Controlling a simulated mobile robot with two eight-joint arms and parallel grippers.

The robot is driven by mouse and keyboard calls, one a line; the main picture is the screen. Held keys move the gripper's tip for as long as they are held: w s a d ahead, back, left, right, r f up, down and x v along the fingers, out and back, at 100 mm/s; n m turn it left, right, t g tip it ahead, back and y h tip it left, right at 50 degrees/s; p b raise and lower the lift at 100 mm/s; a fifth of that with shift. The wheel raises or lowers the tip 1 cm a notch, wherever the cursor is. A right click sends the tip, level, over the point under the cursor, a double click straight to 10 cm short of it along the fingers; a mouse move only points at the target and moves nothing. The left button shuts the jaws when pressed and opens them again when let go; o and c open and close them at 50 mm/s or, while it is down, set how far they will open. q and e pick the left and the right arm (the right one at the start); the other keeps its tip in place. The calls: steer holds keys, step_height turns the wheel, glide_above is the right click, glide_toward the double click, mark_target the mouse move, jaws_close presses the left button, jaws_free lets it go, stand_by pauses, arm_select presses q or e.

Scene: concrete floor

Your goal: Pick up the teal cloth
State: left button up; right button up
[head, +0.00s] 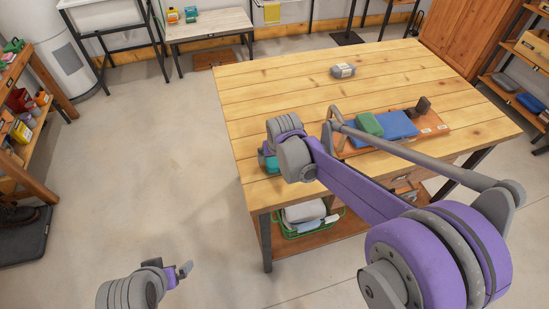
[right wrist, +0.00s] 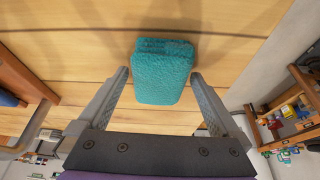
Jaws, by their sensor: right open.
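The teal cloth (right wrist: 163,72) is a folded, fuzzy block on the wooden table (head: 290,90). In the right wrist view it lies between and slightly beyond the fingertips of my right gripper (right wrist: 160,76). The jaws are open, one finger on each side, with a visible gap to the cloth. In the head view only a bit of the teal cloth (head: 271,164) shows at the table's left edge, mostly hidden by my right wrist. My left gripper (head: 184,270) is low at the bottom left, over the floor, away from the table; its jaw state is unclear.
A wooden tray (head: 432,122) holds a blue cloth (head: 398,125), a green sponge-like block (head: 369,124) and a dark brush-like item (head: 423,106). A grey packet (head: 342,71) lies farther back. A green basket (head: 316,227) sits on the lower shelf. The table's back left is clear.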

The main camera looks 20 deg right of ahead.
steer(key=c, duration=1.3)
